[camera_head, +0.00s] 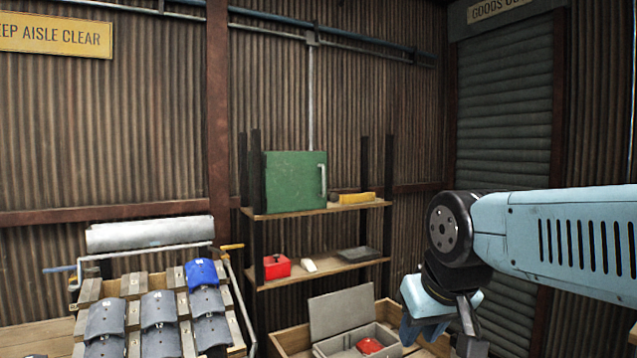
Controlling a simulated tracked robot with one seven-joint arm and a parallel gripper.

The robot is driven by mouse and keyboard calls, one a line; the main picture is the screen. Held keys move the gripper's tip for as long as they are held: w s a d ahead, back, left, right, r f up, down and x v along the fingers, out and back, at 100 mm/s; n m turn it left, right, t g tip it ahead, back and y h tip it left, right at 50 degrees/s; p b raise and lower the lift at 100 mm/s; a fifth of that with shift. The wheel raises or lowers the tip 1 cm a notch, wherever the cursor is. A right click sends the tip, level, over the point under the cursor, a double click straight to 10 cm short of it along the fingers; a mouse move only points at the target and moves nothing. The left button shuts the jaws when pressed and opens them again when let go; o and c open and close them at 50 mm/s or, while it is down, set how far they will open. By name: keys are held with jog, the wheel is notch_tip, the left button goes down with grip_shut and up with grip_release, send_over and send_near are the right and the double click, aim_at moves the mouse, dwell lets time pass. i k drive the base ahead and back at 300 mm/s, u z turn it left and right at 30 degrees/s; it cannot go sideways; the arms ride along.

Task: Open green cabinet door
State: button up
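The green cabinet (292,182) stands on the upper board of a shelf rack near the middle of the view. Its door appears shut. A pale vertical handle (322,180) is on the door's right side. My light blue arm reaches in from the right edge and bends down at a dark round joint. My gripper (440,325) is at the lower right, below and to the right of the cabinet and apart from it. Its fingertips are not clear, so I cannot tell whether it is open or shut.
A yellow object (353,198) lies right of the cabinet on the upper board (275,214). The lower board (322,272) holds a red box (277,266) and small items. Below is an open grey box (342,312) in a wooden crate. A rack of curved grey pieces (160,308) stands left.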

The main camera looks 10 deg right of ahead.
aim_at(293, 181)
jog(key=z, duration=0.05)
jog(key=i, duration=0.95)
jog(key=u, duration=0.1)
